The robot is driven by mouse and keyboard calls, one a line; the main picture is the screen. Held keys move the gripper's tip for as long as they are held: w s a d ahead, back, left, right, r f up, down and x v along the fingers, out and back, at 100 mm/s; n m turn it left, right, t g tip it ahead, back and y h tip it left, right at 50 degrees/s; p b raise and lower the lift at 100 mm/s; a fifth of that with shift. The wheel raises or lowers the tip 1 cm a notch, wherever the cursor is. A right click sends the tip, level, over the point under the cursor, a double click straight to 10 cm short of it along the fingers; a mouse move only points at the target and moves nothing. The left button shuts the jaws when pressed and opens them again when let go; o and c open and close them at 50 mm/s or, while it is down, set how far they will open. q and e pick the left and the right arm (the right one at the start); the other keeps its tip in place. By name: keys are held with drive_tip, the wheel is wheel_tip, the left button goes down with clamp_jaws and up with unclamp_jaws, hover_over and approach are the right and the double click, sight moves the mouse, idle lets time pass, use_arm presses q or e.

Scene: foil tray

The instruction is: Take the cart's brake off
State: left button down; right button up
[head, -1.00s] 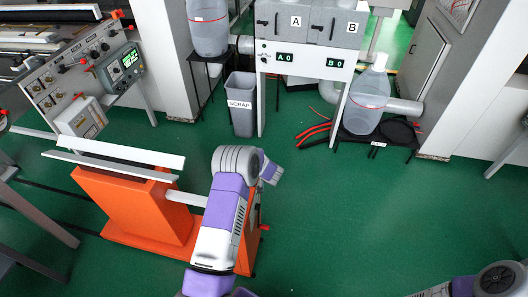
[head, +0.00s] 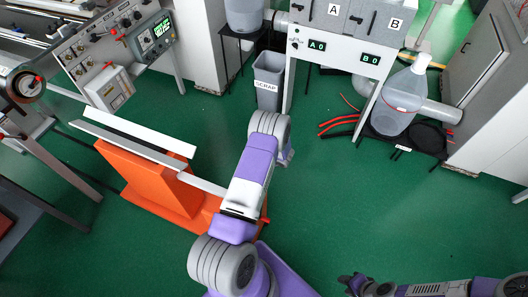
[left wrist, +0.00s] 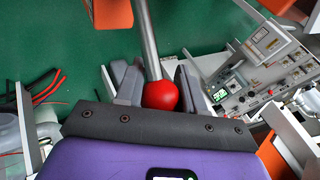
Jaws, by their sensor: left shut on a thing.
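The orange cart (head: 150,187) with pale rails stands left of centre in the head view, partly covered by my left arm. In the left wrist view, a grey metal lever (left wrist: 148,40) with a red ball knob (left wrist: 160,95) runs between the fingers of my left gripper (left wrist: 157,78). The gripper is shut on this lever, with the knob close to the palm. The left gripper is hidden behind its arm in the head view. My right gripper (head: 350,284) is low at the bottom right of the head view, away from the cart; its fingers are too small to read.
A grey scrap bin (head: 269,82) and a white stand (head: 336,56) with A and B displays are at the back. A clear jug (head: 398,104) sits on a black base beside red hoses. A control console (head: 120,50) stands at back left. Green floor is open at centre right.

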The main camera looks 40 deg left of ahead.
use_arm(q)
drive_tip(key=shift+d+f, duration=0.1)
drive_tip(key=c, duration=0.7)
unclamp_jaws()
drive_tip(key=v, duration=0.7)
drive_tip(key=shift+d+r, duration=0.15)
drive_tip(key=shift+r, duration=0.1)
